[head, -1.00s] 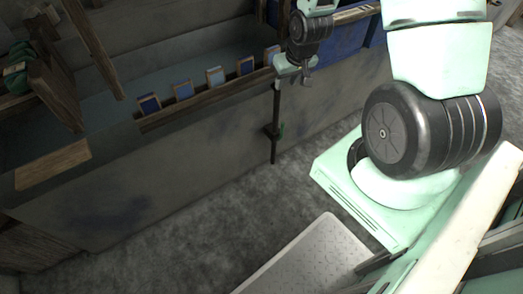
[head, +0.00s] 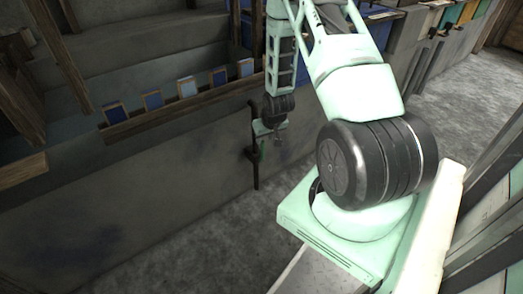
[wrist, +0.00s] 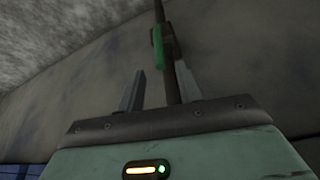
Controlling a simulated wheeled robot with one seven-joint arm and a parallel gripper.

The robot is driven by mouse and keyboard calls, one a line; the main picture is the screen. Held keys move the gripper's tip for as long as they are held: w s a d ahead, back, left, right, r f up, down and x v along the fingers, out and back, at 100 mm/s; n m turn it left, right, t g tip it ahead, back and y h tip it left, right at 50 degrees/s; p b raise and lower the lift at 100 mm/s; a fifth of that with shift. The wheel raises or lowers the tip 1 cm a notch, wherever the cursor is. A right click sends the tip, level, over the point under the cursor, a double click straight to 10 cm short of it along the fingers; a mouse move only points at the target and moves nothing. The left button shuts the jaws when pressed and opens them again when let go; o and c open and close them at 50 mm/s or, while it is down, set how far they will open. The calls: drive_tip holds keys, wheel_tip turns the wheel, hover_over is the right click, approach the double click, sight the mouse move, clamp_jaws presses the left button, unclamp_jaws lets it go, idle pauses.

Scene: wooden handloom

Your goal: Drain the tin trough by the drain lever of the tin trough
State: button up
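The tin trough (head: 150,185) is long and grey, with blue stains on its front wall. The drain lever (head: 255,172) is a dark upright rod against that wall, with a green part (head: 260,150) partway down. My gripper (head: 279,136) is in front of the lever, close to the green part. In the wrist view, my gripper (wrist: 160,88) has its two fingers apart. The dark rod and green part (wrist: 164,50) show beyond and between the fingers. I cannot tell whether the fingers touch the rod, and nothing is visibly clamped.
A wooden ledge (head: 180,107) with several blue framed tiles runs along the trough's rim. Wooden posts stand at the left. Blue and coloured bins line the back right. Grey floor (head: 455,105) is open at the right.

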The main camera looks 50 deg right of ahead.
sight(262, 146)
drive_tip(key=b+x, duration=0.2)
drive_tip(key=x, duration=0.5)
drive_tip(key=shift+w+d+f, duration=0.1)
drive_tip(key=shift+w+f, duration=0.05)
drive_tip(key=shift+f, duration=0.2)
clamp_jaws()
